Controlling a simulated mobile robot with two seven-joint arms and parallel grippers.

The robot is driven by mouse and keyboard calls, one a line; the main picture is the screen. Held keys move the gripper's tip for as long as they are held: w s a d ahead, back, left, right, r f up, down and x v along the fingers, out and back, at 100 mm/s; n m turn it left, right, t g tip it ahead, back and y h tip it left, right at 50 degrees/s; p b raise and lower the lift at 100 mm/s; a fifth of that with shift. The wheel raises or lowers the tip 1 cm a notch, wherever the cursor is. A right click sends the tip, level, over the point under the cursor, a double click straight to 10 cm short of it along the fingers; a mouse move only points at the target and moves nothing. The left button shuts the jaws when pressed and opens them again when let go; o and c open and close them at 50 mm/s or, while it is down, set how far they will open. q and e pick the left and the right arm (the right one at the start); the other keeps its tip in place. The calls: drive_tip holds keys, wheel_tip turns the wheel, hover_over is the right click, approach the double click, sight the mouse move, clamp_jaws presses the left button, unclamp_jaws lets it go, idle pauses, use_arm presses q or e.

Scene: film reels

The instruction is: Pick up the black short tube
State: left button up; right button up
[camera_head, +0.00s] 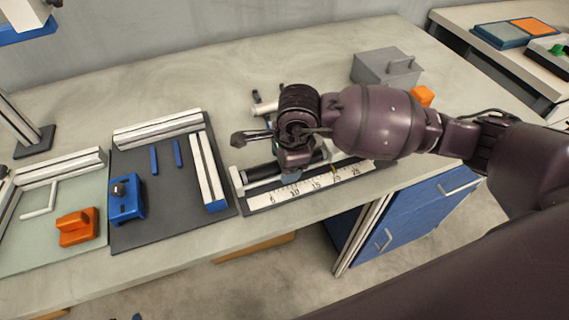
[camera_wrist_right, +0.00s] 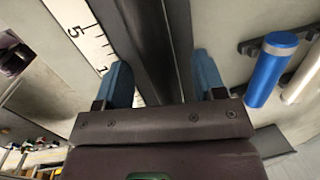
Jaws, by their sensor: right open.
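A black tube (camera_head: 264,172) lies along the measuring fixture, behind its white ruler strip (camera_head: 315,188). My right gripper (camera_head: 290,174) points down over the fixture, and my wrist hides part of the tube. In the right wrist view, the blue fingertips of my open right gripper (camera_wrist_right: 162,80) stand apart, one on each side of a long dark shape (camera_wrist_right: 150,35), which seems to be the tube in its channel. I cannot tell whether the fingers touch it. My left gripper is not in view.
Behind the fixture, a white tube (camera_head: 264,108) lies near my wrist; a blue tube (camera_wrist_right: 270,70) shows in the right wrist view. A dark mat (camera_head: 155,220) with a blue block (camera_head: 127,203) is left. A grey box (camera_head: 386,68) and an orange block (camera_head: 422,96) stand behind my arm.

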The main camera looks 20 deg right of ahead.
drive_tip(key=c, duration=1.1)
